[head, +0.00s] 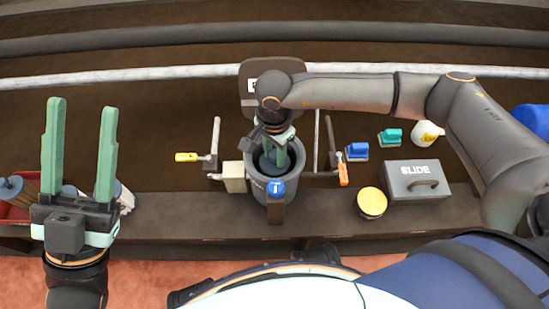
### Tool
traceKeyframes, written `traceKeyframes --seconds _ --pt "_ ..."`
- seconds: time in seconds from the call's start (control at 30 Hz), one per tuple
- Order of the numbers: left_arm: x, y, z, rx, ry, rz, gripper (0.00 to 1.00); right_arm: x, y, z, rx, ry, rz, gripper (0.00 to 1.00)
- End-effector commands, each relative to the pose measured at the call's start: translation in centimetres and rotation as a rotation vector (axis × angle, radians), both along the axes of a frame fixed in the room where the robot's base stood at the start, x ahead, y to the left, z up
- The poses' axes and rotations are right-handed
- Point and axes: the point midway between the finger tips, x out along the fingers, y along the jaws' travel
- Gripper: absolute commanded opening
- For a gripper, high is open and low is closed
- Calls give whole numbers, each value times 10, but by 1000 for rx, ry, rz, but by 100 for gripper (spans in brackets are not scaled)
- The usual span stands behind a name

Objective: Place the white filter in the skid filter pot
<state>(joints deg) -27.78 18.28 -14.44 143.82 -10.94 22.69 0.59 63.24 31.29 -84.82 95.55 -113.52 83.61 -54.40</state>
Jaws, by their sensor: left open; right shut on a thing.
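The skid filter pot (259,190) is a dark grey round pot at the middle of the bench, with a blue round badge (276,187) on its front. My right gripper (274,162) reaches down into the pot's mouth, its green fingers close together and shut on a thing. The white filter cannot be made out; the held thing is hidden by the fingers and the pot wall. My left gripper (82,150) is open and empty, fingers up, at the far left, well apart from the pot.
A cream block (234,177) and T-handled rods flank the pot. To the right are a yellow-lidded tin (372,202), a grey SLIDE box (412,181), blue and teal brushes (390,137) and a white roll (427,133). A red bin (14,212) is partly hidden at left. Pipes run behind.

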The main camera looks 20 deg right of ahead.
Motion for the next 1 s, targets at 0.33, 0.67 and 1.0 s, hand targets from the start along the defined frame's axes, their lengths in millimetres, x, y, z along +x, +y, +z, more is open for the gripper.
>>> traceKeyframes --seconds 0.33,0.67,1.0 --pt "1 0 -5 -7 5 6 50 0 0 -14 1 0 0 0" --pt "1 0 -8 -5 6 8 50 0 0 -17 0 0 0 58" --pt "1 0 -7 -5 8 8 50 0 0 -15 0 0 0 66"
